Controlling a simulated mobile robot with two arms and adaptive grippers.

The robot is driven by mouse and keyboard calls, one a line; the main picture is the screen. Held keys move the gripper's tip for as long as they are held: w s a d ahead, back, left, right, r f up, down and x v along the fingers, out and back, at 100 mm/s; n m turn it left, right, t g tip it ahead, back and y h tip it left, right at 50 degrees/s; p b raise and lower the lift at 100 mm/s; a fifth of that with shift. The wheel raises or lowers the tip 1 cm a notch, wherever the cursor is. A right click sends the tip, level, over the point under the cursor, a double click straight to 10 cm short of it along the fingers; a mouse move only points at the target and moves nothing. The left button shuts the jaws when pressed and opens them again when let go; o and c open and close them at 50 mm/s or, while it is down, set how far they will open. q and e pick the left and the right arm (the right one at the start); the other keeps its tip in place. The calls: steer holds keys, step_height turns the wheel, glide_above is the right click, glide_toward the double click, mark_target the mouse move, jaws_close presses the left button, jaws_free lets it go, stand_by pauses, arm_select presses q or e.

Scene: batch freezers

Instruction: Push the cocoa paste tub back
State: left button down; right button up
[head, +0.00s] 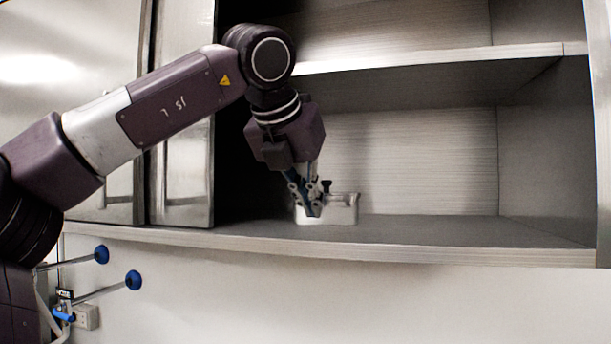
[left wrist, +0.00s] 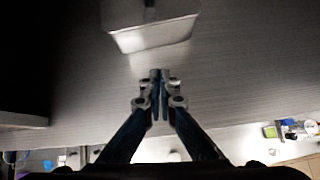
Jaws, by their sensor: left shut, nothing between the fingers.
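The cocoa paste tub (head: 343,212) is a small pale metallic container with a dark knob or handle on top. It stands on the lower shelf of the open cabinet, near the shelf's left part. In the left wrist view the tub (left wrist: 155,35) shows at the top, with its near face toward me. My left gripper (head: 314,212) is shut and empty in front of the tub, covering part of its left side in the head view. In the left wrist view the fingertips (left wrist: 161,76) are together, with a short gap of shelf before the tub. My right gripper is not in view.
The lower shelf (head: 450,232) is bare to the right of the tub. An upper shelf (head: 430,62) hangs above my left gripper. A closed metal door (head: 185,190) is at the left. Blue-tipped rods (head: 133,280) stick out below.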

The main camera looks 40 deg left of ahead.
mark_target(324, 223)
arm_select(q)
steer(key=w+a+p, duration=0.1)
steer(key=w+a+f+p, duration=0.1)
steer(key=w, duration=0.1)
steer(key=shift+w+a+f, duration=0.1)
steer(key=shift+a+f, duration=0.1)
steer(key=shift+a, duration=0.05)
steer(key=shift+w+p, duration=0.4)
steer(key=shift+p, duration=0.05)
steer(key=shift+w, duration=0.5)
steer(key=shift+a+f, duration=0.15)
steer(key=shift+a, duration=0.05)
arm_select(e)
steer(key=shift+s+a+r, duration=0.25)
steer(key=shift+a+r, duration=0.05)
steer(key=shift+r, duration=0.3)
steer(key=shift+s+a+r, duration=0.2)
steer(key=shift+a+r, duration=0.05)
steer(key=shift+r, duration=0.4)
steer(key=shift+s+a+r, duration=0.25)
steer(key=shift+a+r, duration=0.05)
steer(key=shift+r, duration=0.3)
arm_select(q)
steer(key=shift+w+a, duration=0.35)
steer(key=shift+w, duration=0.55)
steer(key=shift+w+a, duration=0.3)
steer(key=shift+w, duration=0.6)
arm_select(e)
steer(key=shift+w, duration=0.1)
